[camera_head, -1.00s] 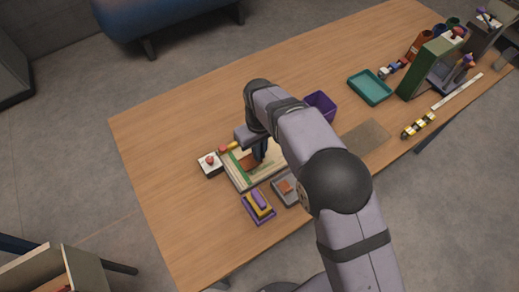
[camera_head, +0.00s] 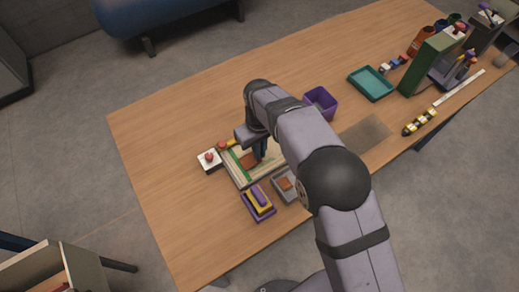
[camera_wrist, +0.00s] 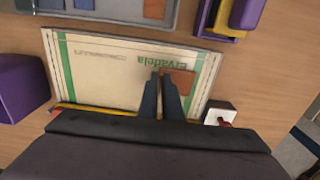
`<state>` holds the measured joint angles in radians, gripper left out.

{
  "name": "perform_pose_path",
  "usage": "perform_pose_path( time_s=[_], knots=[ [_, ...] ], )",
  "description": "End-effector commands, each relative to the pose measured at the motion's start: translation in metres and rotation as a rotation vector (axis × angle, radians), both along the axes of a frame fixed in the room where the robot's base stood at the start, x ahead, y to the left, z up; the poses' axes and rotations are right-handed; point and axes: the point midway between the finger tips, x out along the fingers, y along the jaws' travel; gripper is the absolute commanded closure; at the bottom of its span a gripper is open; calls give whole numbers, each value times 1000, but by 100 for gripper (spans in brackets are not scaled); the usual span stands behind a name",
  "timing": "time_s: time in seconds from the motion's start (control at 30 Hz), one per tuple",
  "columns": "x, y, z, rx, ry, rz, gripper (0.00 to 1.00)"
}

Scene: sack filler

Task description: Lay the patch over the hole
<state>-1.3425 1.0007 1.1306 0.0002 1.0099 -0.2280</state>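The sack (camera_wrist: 110,75) is pale, with green stripes and the word "Ervadela". It lies flat on the table and also shows in the head view (camera_head: 239,174). A square orange-brown patch (camera_wrist: 180,82) is over the printed side of the sack; it also shows in the head view (camera_head: 249,161). I see no hole; the patch or my fingers may hide it. My gripper (camera_wrist: 160,73) points down at the patch's edge, its two dark fingers close together with a narrow gap. One finger overlaps the patch; whether they pinch it is unclear.
A grey tray (camera_head: 277,184) holds an orange-brown piece and a blue one. Beside it is a purple tray with yellow and purple blocks (camera_head: 259,202). A white box with a red button (camera_head: 209,160) and a purple bin (camera_head: 322,102) flank the sack. The table's left side is clear.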

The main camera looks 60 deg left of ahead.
Motion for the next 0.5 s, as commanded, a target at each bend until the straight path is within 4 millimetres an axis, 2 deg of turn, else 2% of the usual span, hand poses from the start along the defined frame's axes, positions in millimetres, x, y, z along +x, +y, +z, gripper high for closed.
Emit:
perform_pose_path(
  time_s=[0.43, 0.5],
  knots=[
    [0, 0, -4, 0, 0, 0, 100],
    [0, 0, -4, 0, 0, 0, 81]
  ],
)
